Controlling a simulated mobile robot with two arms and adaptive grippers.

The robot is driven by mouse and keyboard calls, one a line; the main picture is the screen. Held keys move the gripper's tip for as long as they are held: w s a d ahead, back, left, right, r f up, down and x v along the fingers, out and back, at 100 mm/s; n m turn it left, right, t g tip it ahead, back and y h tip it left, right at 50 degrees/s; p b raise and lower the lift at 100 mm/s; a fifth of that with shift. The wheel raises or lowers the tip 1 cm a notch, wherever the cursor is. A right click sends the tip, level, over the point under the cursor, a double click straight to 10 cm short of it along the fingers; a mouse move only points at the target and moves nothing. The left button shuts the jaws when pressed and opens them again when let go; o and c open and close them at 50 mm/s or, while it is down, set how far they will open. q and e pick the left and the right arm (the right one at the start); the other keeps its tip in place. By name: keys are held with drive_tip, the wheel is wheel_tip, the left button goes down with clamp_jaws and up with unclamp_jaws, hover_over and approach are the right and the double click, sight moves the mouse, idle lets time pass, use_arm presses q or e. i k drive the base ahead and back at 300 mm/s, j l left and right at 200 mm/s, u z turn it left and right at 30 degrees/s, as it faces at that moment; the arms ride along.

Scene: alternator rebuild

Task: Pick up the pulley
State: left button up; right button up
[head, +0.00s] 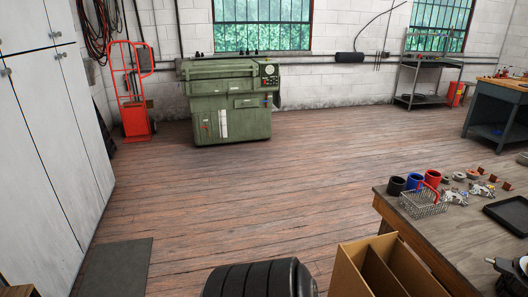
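The wooden workbench (455,237) stands at the lower right. Several small metal parts (457,196) lie on it, some silver and some copper-brown. They are too small to tell which one is the pulley. I cannot identify either of my grippers in the head view.
Black, blue (415,181) and red cups and a wire basket (423,204) stand at the bench's left end. A black tray (508,215) lies to the right. A cardboard box (352,272) and a black ribbed object (258,280) stand in front. The wooden floor (260,190) beyond is clear.

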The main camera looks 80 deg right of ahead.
sight(446, 180)
drive_tip(key=z, duration=4.1)
